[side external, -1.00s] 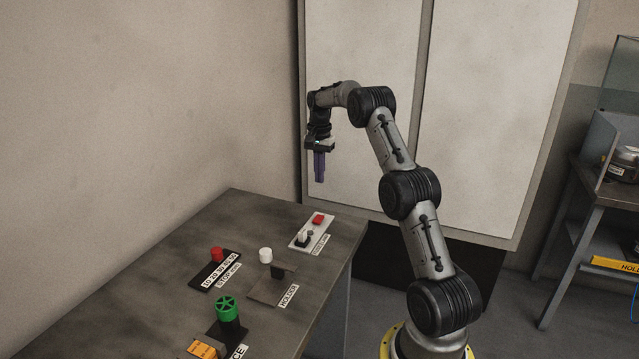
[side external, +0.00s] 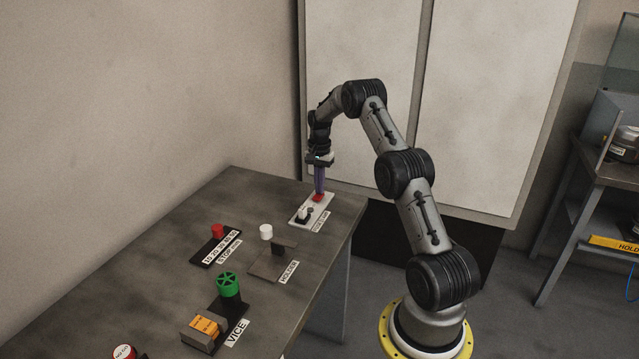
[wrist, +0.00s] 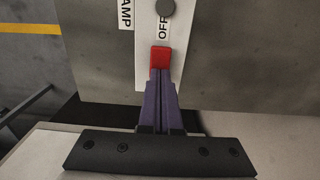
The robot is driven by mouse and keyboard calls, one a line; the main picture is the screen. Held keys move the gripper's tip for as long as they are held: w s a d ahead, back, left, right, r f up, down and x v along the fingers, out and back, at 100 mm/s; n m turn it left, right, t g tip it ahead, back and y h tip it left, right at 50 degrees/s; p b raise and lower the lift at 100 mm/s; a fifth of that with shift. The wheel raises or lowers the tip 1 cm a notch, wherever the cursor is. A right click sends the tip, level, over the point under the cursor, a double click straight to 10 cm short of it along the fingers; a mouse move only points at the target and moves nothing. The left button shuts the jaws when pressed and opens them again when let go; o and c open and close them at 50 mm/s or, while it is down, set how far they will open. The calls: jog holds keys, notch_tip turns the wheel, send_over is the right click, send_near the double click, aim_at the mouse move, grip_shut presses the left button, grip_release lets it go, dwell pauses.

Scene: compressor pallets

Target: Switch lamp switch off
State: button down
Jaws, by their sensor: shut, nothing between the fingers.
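The lamp switch is a white plate (side external: 300,219) at the far right corner of the table, with a red block (side external: 317,198) at its far end and a pale and dark lever (side external: 303,213) nearer the middle. In the wrist view the red block (wrist: 161,58) sits beside an OFF label (wrist: 163,30), with a round grey knob (wrist: 165,7) beyond. My gripper (side external: 319,193) points down with its purple fingers shut and empty. Its fingertips (wrist: 160,72) are at the near edge of the red block, seemingly touching or just above it; I cannot tell which.
On the table are a red knob on a dark plate (side external: 217,231), a white cylinder (side external: 266,232), a holder (side external: 277,250), and a vice with a green handwheel (side external: 228,285). A red and white button (side external: 123,352) shows at the bottom edge. A wall stands behind the table.

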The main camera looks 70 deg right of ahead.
jog(key=shift+d+f, duration=0.1)
jog(key=shift+f, duration=0.15)
dwell(0.3)
jog(key=shift+a+r, duration=0.15)
jog(key=shift+a, duration=0.75)
jog(key=shift+r, duration=0.1)
notch_tip(320, 180, up, 14)
jog(key=a, duration=0.2)
jog(key=shift+a, duration=0.1)
